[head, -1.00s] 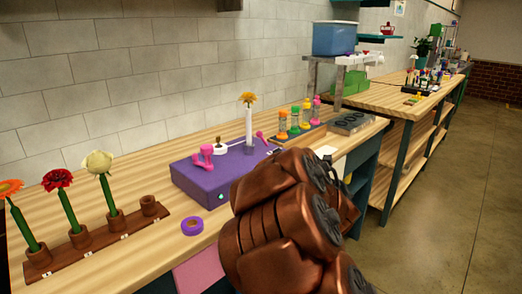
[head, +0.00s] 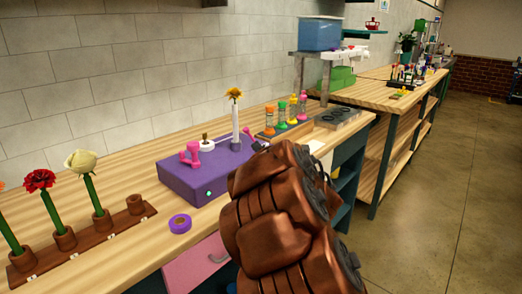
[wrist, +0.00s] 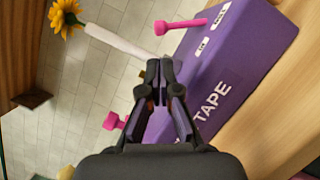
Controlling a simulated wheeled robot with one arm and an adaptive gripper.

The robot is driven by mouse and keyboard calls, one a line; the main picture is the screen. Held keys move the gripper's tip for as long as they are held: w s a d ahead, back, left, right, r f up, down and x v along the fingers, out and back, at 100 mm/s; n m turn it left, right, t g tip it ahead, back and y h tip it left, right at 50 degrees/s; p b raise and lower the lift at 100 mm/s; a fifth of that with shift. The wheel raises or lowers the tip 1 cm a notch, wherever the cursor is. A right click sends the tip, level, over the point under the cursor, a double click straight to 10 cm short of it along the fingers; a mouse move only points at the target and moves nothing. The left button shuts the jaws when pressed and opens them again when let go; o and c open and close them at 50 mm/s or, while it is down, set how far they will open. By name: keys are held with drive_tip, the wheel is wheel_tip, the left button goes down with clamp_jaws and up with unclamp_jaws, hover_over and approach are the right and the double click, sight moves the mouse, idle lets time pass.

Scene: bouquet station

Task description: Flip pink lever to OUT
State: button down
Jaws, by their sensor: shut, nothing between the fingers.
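The purple box (head: 185,186) sits on the wooden bench; its "TAPE" lettering shows in the wrist view (wrist: 185,125). A pink lever with a round end (wrist: 170,27) stands by two small white labels on the box, too small to read surely. Another pink knob (wrist: 113,121) shows at lower left of the wrist view. In the head view, a pink double-knobbed piece (head: 191,155) is on the box top, and a pink tip (head: 247,132) shows at its right end. My gripper (wrist: 154,68) is shut and empty, over the box, apart from the labelled lever. My arm hides the box's right end.
A white holder with a yellow flower (head: 235,122) rises beside the box. A purple tape roll (head: 180,223) lies in front. Flowers stand in a brown rack (head: 95,240) at left. Colored bottles (head: 290,112) stand behind right. A pink drawer front (head: 197,266) is below the bench.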

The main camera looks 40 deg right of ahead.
sight(250, 135)
drive_tip(key=shift+w+d+r+p, duration=0.15)
drive_tip(key=shift+w+r, duration=0.1)
drive_tip(key=shift+w, duration=1.45)
drive_tip(key=shift+w+r+p, duration=0.15)
drive_tip(key=shift+w+r, duration=0.1)
drive_tip(key=shift+w, duration=1.4)
drive_tip(key=shift+d+r, duration=0.1)
